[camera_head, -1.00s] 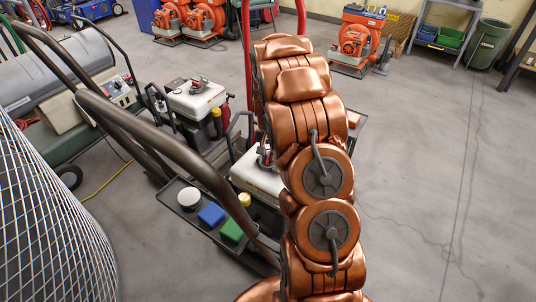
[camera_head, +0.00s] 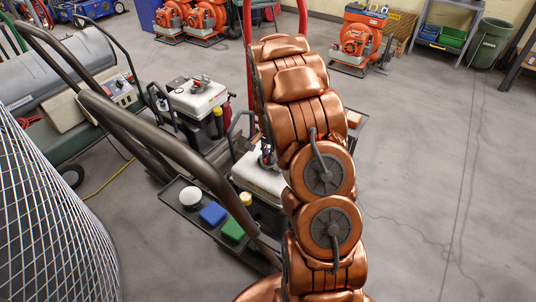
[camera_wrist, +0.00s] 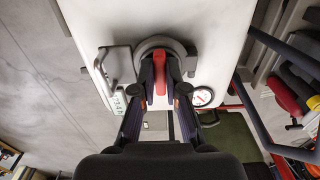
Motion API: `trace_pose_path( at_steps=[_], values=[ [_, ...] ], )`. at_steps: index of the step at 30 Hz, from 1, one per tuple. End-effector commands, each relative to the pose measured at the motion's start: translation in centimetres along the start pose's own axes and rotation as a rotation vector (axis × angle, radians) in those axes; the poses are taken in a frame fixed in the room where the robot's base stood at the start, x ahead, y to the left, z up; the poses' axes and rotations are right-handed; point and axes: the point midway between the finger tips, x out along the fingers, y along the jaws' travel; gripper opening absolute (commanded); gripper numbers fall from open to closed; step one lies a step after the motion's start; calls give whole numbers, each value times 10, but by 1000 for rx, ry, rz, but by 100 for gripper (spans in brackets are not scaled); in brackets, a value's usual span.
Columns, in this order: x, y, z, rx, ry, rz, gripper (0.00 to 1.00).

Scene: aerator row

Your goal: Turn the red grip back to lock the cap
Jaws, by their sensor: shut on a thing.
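In the wrist view, the red grip (camera_wrist: 159,76) stands on the round grey cap (camera_wrist: 150,46) on top of a white tank (camera_wrist: 205,22). My gripper (camera_wrist: 160,84) has its two dark fingers on either side of the red grip and is shut on it. The fingers hide parts of the grip and the cap. In the head view, the near machine's white tank (camera_head: 258,176) shows beside my copper arm, which hides my gripper there. The grip's exact angle is hard to tell.
In the wrist view, a metal handle (camera_wrist: 112,70) and a round gauge (camera_wrist: 203,97) flank the cap. In the head view, a tray (camera_head: 180,189) holds a white round container (camera_head: 190,197), a blue block (camera_head: 213,213) and a green block (camera_head: 232,230). Dark handlebars (camera_head: 160,142) rise nearby. Floor at right is clear.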

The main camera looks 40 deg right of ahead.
Motion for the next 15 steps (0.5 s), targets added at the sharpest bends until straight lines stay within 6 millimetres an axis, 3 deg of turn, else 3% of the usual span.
trace_pose_path(
  at_steps=[6,7,13,15],
  values=[
    [0,1,0,1,-1,2,0],
    [0,1,0,1,-1,2,14],
    [0,0,0,0,0,1,35],
    [0,0,0,-1,0,1,38]
  ],
)
